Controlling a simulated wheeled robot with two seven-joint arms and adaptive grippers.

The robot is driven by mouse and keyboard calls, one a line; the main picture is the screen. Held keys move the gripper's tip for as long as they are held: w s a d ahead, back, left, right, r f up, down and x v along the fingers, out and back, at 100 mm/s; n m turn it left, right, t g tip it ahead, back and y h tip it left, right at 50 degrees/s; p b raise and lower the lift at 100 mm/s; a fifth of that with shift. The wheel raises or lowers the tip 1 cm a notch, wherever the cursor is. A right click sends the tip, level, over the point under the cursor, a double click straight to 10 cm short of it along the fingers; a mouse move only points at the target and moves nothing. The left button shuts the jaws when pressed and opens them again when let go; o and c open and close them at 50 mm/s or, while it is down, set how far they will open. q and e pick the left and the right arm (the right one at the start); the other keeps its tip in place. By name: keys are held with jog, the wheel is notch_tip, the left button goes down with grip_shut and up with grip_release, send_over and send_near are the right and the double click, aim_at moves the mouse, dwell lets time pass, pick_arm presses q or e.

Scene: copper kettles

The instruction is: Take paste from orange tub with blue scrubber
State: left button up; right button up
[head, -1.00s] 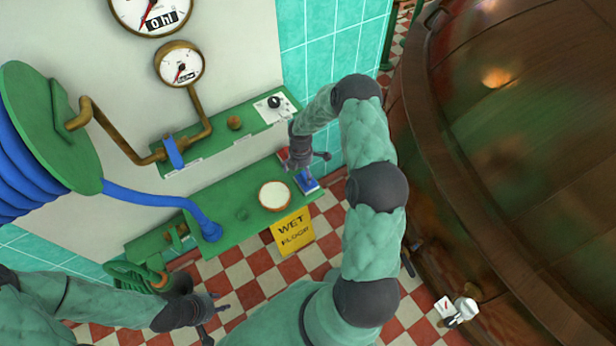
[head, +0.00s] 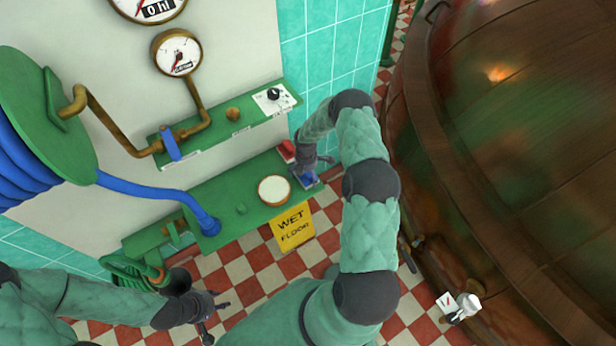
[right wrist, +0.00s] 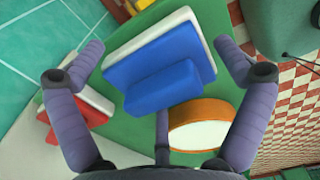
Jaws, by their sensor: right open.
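The blue scrubber (head: 308,181), a blue pad with a raised blue grip and a white layer beneath, lies on the green shelf. In the right wrist view the blue scrubber (right wrist: 165,60) lies between my spread fingers, with gaps on both sides. My right gripper (head: 313,167) is open over it and empty; it also shows in the right wrist view (right wrist: 158,48). The orange tub (head: 274,190), round with white paste inside, stands just left of the scrubber; its orange rim (right wrist: 205,110) shows in the wrist view. My left gripper (head: 216,318) is open and empty, low over the floor.
A red scrubber (head: 287,150) lies behind the blue one near the wall. The green shelf (head: 225,190) is mostly clear left of the tub. A blue hose (head: 150,192), a yellow wet-floor sign (head: 292,228) and a large copper kettle (head: 510,130) surround it.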

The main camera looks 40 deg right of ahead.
jog(key=shift+f, duration=0.25)
jog(key=c, duration=1.1)
jog(key=shift+c, duration=0.2)
jog(key=shift+r, duration=0.15)
jog(key=shift+w+r, duration=0.1)
jog(key=shift+r, duration=0.55)
jog(key=s+a+r+p, duration=0.1)
jog(key=r, duration=0.1)
jog(key=s+a+r+p, duration=0.1)
jog(key=r, duration=0.2)
jog(key=s+a+r, duration=0.1)
jog(key=r, duration=0.1)
jog(key=shift+s+r+p, duration=0.2)
jog(key=shift+p, duration=0.2)
jog(key=s+a+r, duration=0.4)
jog(key=s+a, duration=0.2)
jog(key=s, duration=0.1)
jog(key=shift+a+p, duration=0.25)
jog(key=shift+p, duration=0.05)
